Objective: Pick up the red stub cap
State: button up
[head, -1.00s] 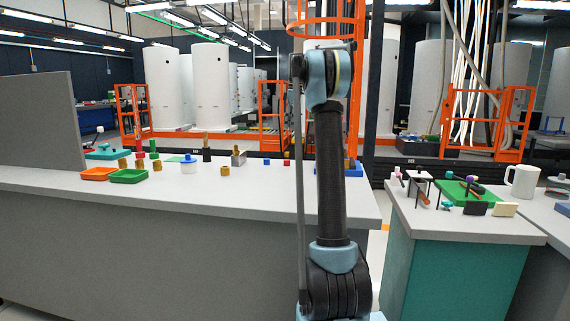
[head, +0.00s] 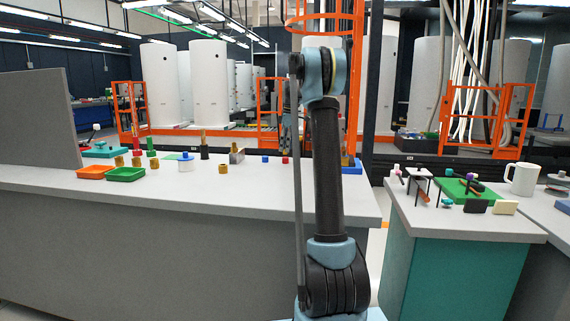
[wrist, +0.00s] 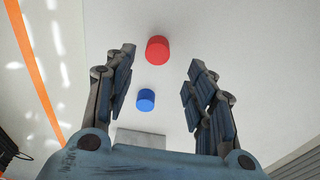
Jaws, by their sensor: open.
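The red stub cap (wrist: 157,49) is a short red cylinder standing on the pale bench top, ahead of my gripper (wrist: 157,82) in the wrist view. My gripper is open, its two fingers apart, with nothing between them touching. The red cap lies roughly on the line between the fingers, beyond the tips. A blue cap (wrist: 146,99) shows nearer, between the fingers. In the head view the red cap (head: 285,159) is a small spot on the bench, just left of my arm, right of the blue cap (head: 265,159).
A grey metal block (wrist: 140,138) lies near the blue cap. The bench (head: 230,190) also holds an orange tray (head: 95,172), a green tray (head: 126,174) and several small parts. A second table (head: 470,225) with tools and a white mug (head: 522,179) stands right.

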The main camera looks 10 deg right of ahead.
aim_at(285, 160)
jog(key=shift+w+f, duration=0.15)
jog(key=shift+f, duration=1.2)
jog(key=shift+w+f, duration=0.15)
jog(key=shift+f, duration=1.15)
jog(key=c, duration=0.9)
